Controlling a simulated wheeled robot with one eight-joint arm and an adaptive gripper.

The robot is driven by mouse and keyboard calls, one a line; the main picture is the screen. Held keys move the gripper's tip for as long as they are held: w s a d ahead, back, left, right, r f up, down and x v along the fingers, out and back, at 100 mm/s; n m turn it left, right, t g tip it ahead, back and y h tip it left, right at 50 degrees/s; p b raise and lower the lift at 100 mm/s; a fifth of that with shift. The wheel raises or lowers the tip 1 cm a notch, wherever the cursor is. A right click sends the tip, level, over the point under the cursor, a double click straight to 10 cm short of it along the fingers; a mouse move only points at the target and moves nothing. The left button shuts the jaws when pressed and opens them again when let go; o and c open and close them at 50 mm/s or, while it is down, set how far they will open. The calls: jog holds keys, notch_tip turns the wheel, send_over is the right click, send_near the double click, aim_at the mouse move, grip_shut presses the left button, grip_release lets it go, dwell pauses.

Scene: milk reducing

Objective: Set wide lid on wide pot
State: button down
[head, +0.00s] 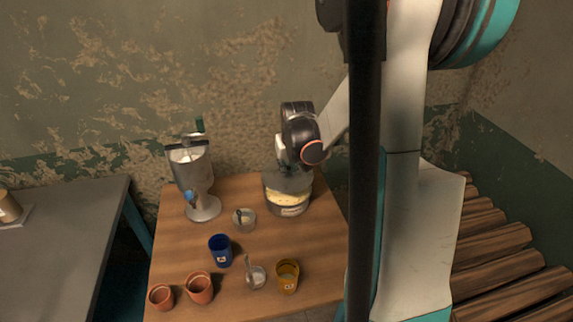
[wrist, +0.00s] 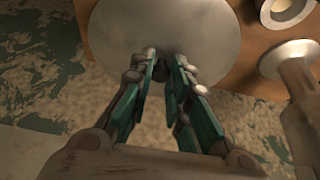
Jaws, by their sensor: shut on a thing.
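The wide pot (head: 289,207) stands at the back right of the wooden table, with pale yellowish contents showing at its near side. The wide lid (head: 293,183) is a grey disc over the pot, covering the rear part of its opening. The lid also fills the top of the wrist view (wrist: 190,25). My gripper (wrist: 165,62) is shut on the lid's dark knob, with its green fingers on either side. In the head view the gripper's fingers are mostly hidden behind my wrist. I cannot tell whether the lid touches the pot's rim.
A metal machine (head: 198,180) with a hopper stands left of the pot. A small bowl (head: 244,219), blue cup (head: 220,250), glass with a utensil (head: 256,276), yellow cup (head: 288,275) and two terracotta cups (head: 200,288) stand nearer. A wall is close behind the table.

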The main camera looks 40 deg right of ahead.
aim_at(288, 176)
jog(key=shift+f+b, duration=1.85)
jog(key=shift+f, duration=0.8)
jog(key=c, duration=1.4)
grip_release()
jog(key=shift+c, duration=0.2)
jog(key=o, duration=0.5)
